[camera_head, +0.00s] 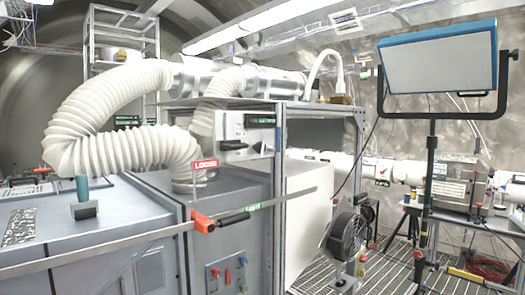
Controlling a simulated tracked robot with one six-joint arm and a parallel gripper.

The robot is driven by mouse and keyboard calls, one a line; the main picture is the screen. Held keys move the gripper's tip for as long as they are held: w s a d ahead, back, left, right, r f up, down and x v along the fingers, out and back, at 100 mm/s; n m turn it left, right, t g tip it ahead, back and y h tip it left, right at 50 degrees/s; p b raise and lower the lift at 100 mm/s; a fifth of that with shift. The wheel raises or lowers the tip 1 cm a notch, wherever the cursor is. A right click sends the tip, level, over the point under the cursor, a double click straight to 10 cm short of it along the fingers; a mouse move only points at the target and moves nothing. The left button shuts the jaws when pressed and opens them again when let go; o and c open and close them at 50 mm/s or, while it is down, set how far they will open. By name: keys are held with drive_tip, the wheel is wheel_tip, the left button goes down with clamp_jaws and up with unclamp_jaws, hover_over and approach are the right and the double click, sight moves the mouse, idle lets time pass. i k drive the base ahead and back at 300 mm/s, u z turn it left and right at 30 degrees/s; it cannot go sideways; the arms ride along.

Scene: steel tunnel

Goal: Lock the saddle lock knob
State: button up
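No part carries a readable label as the saddle lock knob, so I cannot tell for certain which one it is. An orange clamp-like piece with a black handle (222,221) sits on a thin metal rail (285,199) that crosses in front of the grey cabinets. A red sign reading "LOOSE" (205,164) stands just above it on a thin post. A teal upright grip on a dark block (83,198) stands on the left cabinet top. My gripper does not show in this view.
A thick white ribbed hose (105,105) loops over the left cabinet (130,215). A control panel with red and green buttons (228,275) is on the cabinet front. A black fan (346,234) and a lamp on a stand (438,62) stand right. Grating floor (392,262) shows between them.

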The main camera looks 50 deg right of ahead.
sight(260, 147)
drive_tip(key=k, duration=1.8)
drive_tip(key=z, duration=1)
drive_tip(key=i, duration=1.6)
